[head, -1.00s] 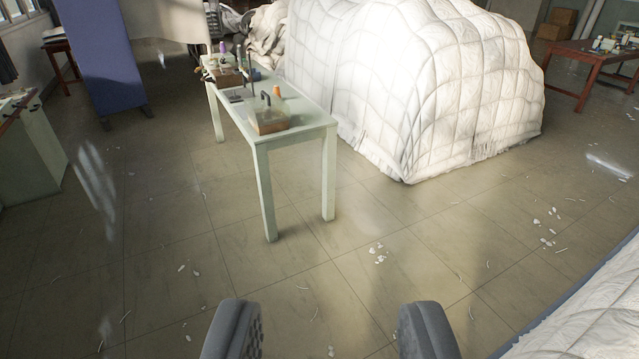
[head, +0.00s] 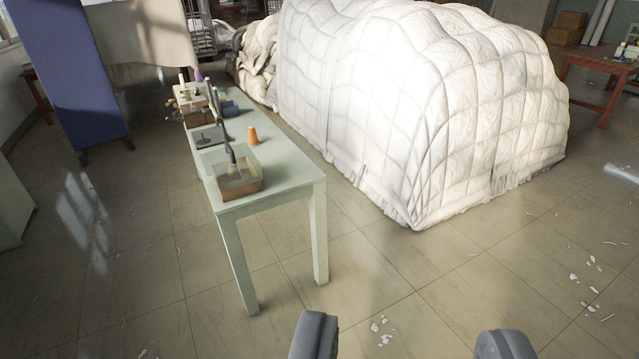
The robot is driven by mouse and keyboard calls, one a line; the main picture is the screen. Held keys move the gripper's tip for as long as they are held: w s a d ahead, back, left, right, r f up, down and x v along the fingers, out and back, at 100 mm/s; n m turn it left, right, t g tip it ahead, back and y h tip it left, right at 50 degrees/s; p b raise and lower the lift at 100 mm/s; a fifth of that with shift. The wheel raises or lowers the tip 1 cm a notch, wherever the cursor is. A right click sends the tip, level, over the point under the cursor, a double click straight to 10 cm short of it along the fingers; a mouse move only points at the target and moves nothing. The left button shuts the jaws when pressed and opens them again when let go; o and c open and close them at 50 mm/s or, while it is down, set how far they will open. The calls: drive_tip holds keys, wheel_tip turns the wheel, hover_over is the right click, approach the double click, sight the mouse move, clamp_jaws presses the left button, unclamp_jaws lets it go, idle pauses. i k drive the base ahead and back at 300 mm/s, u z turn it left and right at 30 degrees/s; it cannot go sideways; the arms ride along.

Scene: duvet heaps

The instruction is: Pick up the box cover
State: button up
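A small box (head: 238,186) stands on the near end of a narrow pale green table (head: 283,178). It has a brown lower part and a see-through upper part that looks like its cover (head: 222,162). A dark upright handle or rod (head: 228,145) shows at the cover; I cannot tell whether it is fixed to it. My gripper (head: 409,341) is open and empty at the bottom of the head view. Its two grey fingers are wide apart over the floor, nearer to me than the table and to its right. Neither finger touches anything.
An orange cone-like piece (head: 252,135), a dark flat item (head: 206,138) and bottles share the table. A big white duvet heap (head: 430,110) stands right of it. A blue screen (head: 70,75) is at left. The floor in front is clear except for white scraps (head: 380,325).

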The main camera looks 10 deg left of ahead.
sight(230, 166)
drive_tip(key=u, duration=0.1)
drive_tip(key=i, duration=1.55)
drive_tip(key=u, duration=0.4)
drive_tip(key=i, duration=1.35)
drive_tip(key=u, duration=0.2)
